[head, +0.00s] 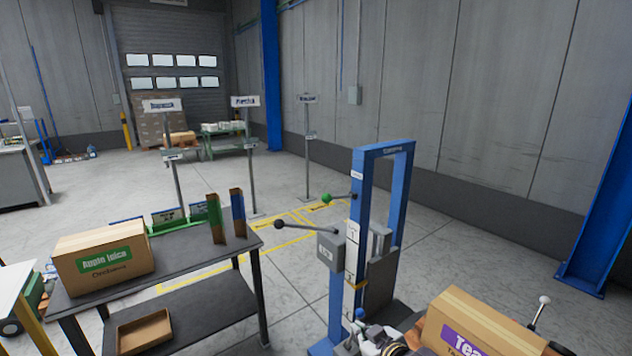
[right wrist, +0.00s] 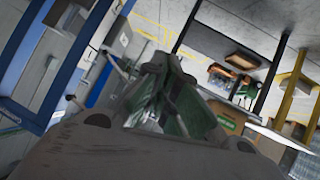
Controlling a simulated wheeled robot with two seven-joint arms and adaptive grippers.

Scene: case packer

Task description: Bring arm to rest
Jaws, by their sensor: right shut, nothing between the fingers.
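My right gripper (head: 368,338) shows at the bottom edge of the head view, low in front of the blue frame machine. Only a small part of it is visible there. In the right wrist view its fingers (right wrist: 168,95) are together, with nothing held between them. It is apart from the boxes. My left gripper is not in view.
A blue upright frame (head: 402,205) with levers stands just beyond the right gripper. A cardboard box with a purple label (head: 470,322) is close at its right. A dark table (head: 185,262) at left carries an Apple Juice box (head: 103,262). Floor beyond is open.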

